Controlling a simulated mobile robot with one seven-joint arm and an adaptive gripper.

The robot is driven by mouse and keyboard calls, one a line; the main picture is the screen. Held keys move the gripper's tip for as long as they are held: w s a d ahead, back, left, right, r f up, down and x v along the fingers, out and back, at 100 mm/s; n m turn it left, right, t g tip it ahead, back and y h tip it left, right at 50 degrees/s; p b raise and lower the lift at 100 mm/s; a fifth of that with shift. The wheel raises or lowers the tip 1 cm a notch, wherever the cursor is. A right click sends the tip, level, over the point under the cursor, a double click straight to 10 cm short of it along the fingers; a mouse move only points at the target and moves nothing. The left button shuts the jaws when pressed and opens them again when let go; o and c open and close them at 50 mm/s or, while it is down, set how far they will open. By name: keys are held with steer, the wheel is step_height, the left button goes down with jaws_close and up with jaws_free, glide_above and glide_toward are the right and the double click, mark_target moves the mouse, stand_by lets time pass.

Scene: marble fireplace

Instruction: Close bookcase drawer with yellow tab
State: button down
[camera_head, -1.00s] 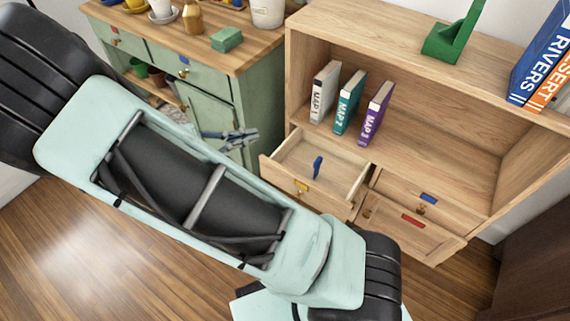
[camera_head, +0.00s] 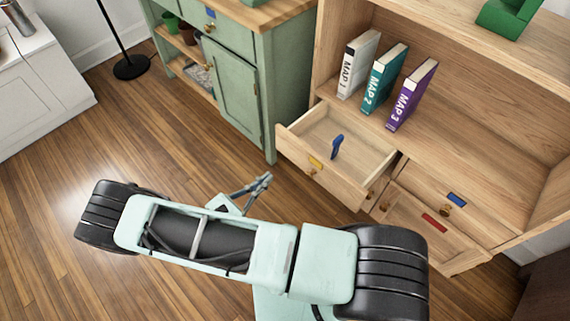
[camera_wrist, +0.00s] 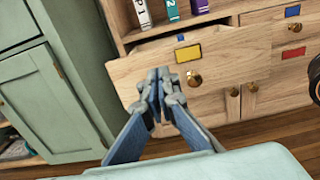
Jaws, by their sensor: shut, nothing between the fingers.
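The bookcase drawer (camera_head: 336,175) with the yellow tab (camera_head: 316,162) is pulled out, and a blue object (camera_head: 337,146) lies inside it. In the wrist view the drawer front (camera_wrist: 232,68) faces me, with its yellow tab (camera_wrist: 188,53) near the top and a round brass knob (camera_wrist: 194,80) below. My gripper (camera_wrist: 158,82) is shut and empty, with its fingertips in front of the left part of the drawer front; contact cannot be told. In the head view my gripper (camera_head: 264,182) is to the left of the drawer, over the floor.
Drawers with a blue tab (camera_head: 456,199) and a red tab (camera_head: 434,223) are at the right of the bookcase. Three upright books (camera_head: 384,80) stand on the shelf above. A green cabinet (camera_head: 232,90) stands close on the left. Wooden floor (camera_head: 90,150) is open at the left.

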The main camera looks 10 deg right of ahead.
mark_target(303, 148)
steer(key=b+x, duration=0.2)
steer(key=x, duration=1.1)
steer(key=shift+w+d, duration=0.1)
steer(key=shift+d, duration=0.05)
steer(key=shift+r, duration=0.1)
steer(key=shift+w+d, duration=0.1)
steer(key=shift+d, duration=0.05)
steer(key=x, duration=1.6)
steer(key=shift+w, duration=0.1)
